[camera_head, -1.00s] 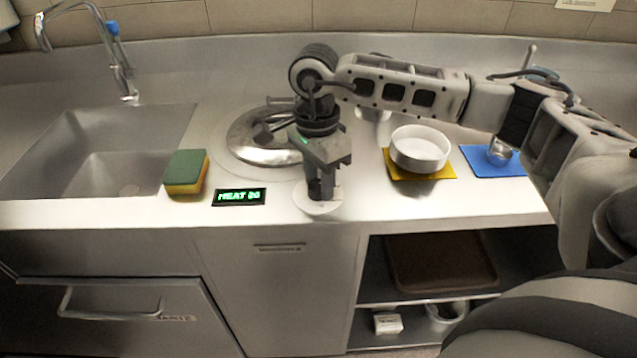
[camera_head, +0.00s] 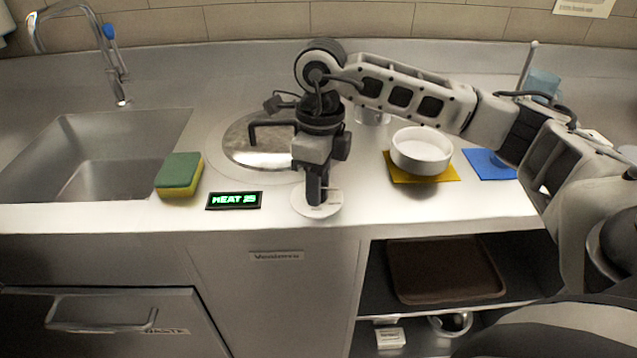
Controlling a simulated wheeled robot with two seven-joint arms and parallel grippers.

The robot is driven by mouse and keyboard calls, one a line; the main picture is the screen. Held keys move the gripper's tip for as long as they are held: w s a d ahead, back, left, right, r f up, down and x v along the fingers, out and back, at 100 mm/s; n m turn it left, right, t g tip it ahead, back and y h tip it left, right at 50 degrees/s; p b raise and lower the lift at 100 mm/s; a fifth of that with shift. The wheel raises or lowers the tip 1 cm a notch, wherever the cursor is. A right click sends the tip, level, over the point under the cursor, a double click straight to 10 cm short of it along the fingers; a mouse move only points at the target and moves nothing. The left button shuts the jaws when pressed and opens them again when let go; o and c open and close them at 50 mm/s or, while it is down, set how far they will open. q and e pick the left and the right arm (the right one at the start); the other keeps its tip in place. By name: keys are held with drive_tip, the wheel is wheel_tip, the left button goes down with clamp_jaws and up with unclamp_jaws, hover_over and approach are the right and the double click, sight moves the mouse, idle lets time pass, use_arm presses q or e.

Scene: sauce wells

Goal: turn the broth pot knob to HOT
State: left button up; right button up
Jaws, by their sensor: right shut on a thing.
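The knob sits on a white round dial plate (camera_head: 330,207) near the counter's front edge; my gripper hides most of it. My right gripper (camera_head: 316,198) points straight down over the dial and is shut on the knob. The dark display (camera_head: 234,200) left of the dial shows green text that reads like "HEAT 25". The broth pot's round lid (camera_head: 250,152) with a dark handle is set in the counter behind, partly hidden by my right arm. My left gripper is not in view.
A green and yellow sponge (camera_head: 179,175) lies left of the display, beside the sink (camera_head: 95,150). A white bowl (camera_head: 421,151) stands on a yellow mat (camera_head: 446,173) to the right, under my right forearm. A blue mat (camera_head: 487,164) lies further right.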

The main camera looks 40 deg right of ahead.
drive_tip(key=m, duration=0.3)
drive_tip(key=m+b, duration=0.1)
drive_tip(key=m, duration=0.3)
drive_tip(key=shift+r, duration=0.1)
drive_tip(key=m, duration=0.5)
drive_tip(key=shift+a+t, duration=0.1)
drive_tip(key=shift+t, duration=0.2)
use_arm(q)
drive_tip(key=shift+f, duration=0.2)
use_arm(e)
drive_tip(key=shift+m, duration=1.9)
drive_tip(key=o, duration=1)
drive_tip(key=shift+s+a, duration=0.1)
drive_tip(key=shift+c, duration=0.2)
